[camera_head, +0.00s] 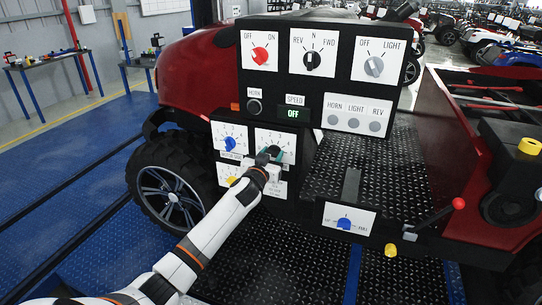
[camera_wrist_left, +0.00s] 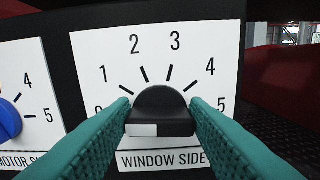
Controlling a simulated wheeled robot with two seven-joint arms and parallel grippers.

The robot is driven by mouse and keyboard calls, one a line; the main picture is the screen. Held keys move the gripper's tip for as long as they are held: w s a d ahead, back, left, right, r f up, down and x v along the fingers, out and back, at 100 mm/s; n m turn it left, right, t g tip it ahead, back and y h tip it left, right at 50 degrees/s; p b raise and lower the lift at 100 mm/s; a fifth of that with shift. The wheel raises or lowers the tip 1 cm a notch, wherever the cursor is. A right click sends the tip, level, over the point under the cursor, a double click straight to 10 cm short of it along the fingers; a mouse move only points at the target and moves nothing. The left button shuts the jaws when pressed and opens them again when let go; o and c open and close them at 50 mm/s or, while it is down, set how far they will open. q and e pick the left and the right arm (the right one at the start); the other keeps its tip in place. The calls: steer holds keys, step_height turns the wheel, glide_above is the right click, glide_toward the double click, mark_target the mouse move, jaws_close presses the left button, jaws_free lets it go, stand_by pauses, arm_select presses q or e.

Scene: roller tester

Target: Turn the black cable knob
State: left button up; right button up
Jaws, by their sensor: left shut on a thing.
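The black knob (camera_wrist_left: 160,108) sits on a white panel with a dial numbered 0 to 5 and labelled "WINDOW SIDE" (camera_wrist_left: 160,160). A white mark shows at the left of the knob's front face, on the low-number side. The teal fingers of my left gripper (camera_wrist_left: 162,118) are on either side of the knob and shut on it. In the head view, my left gripper (camera_head: 272,154) is at the knob's panel (camera_head: 288,136), and the knob is mostly covered by the gripper. My right gripper is not in view.
A blue knob (camera_head: 230,144) is on the panel to the left, and a yellow knob (camera_head: 232,180) is below it. Above are a red knob (camera_head: 260,55), a display reading "OFF" (camera_head: 293,113) and more switches. A red-tipped lever (camera_head: 458,204) stands at the right.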

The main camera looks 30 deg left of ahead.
arm_select(q)
steer(key=m, duration=0.6)
steer(key=shift+d, duration=0.15)
steer(key=m, duration=0.4)
steer(key=shift+f, duration=0.15)
steer(key=m, duration=0.6)
steer(key=shift+f+p, duration=0.1)
steer(key=shift+p, duration=0.3)
steer(key=shift+f+m+p, duration=0.15)
steer(key=shift+m+p, duration=0.15)
steer(key=shift+m, duration=2)
steer(key=shift+d, duration=0.1)
steer(key=o, duration=1)
steer(key=b+v, duration=0.1)
steer(key=v, duration=1.1)
steer(key=shift+b, duration=0.3)
